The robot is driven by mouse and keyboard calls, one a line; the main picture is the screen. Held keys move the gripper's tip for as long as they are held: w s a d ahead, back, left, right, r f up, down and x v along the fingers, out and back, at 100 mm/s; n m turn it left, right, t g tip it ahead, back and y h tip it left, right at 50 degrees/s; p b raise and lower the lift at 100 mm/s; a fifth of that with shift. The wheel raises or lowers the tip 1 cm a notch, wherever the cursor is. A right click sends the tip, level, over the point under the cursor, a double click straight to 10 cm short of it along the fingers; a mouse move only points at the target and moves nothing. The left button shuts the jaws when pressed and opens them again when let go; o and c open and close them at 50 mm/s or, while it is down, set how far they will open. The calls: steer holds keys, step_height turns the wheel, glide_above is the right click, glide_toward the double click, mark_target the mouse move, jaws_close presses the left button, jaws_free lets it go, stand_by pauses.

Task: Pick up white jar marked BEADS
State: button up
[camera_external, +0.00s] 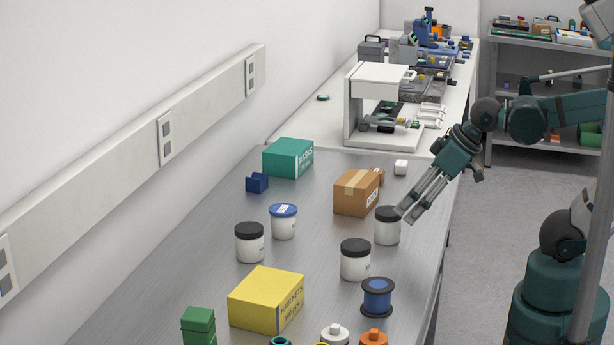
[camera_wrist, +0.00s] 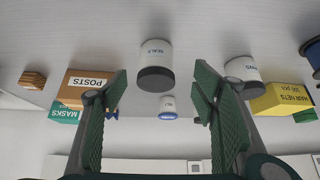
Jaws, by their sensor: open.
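My gripper (camera_external: 408,215) is open and empty, its fingers pointing down and left. In the external view its tips overlap a white jar with a black lid (camera_external: 387,232); touching cannot be told. In the wrist view a black-lidded white jar (camera_wrist: 156,58) shows ahead, between and beyond the open fingers (camera_wrist: 163,95). Its small label cannot be read surely as BEADS. Other white jars are a black-lidded one (camera_external: 355,266), another black-lidded one at left (camera_external: 249,248) and a blue-lidded one (camera_external: 284,226). No label in the external view clearly reads BEADS.
A brown POSTS box (camera_external: 352,195) stands just behind the nearest jar. A green MASKS box (camera_external: 288,158), yellow HAIRNETS box (camera_external: 262,300) and blue spool (camera_external: 377,298) also stand on the grey bench. A white instrument (camera_external: 375,100) is at the back. Bare bench lies between the jars.

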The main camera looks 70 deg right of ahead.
steer(key=w+a+r+m+g+p, duration=0.1)
steer(key=w+a+r+m+p, duration=0.1)
steer(key=w+r+m+p, duration=0.3)
steer(key=w+a+r+m+g+p, duration=0.1)
steer(key=w+a+r+p, duration=0.15)
steer(key=w, duration=0.55)
steer(key=w+a+r+m+g+p, duration=0.1)
steer(key=w+a+r+m+p, duration=0.15)
steer(key=w+p, duration=0.3)
steer(key=m+g+p, duration=0.4)
steer(key=m+p, duration=0.6)
steer(key=p, duration=0.2)
glide_above(248, 228)
steer(key=shift+n, duration=0.25)
step_height(248, 228, down, 7)
steer(key=shift+s+d+r, duration=0.1)
steer(key=shift+s+d, duration=0.05)
steer(key=shift+a+f, duration=0.2)
steer(key=shift+f, duration=0.2)
steer(key=shift+f, duration=1.3)
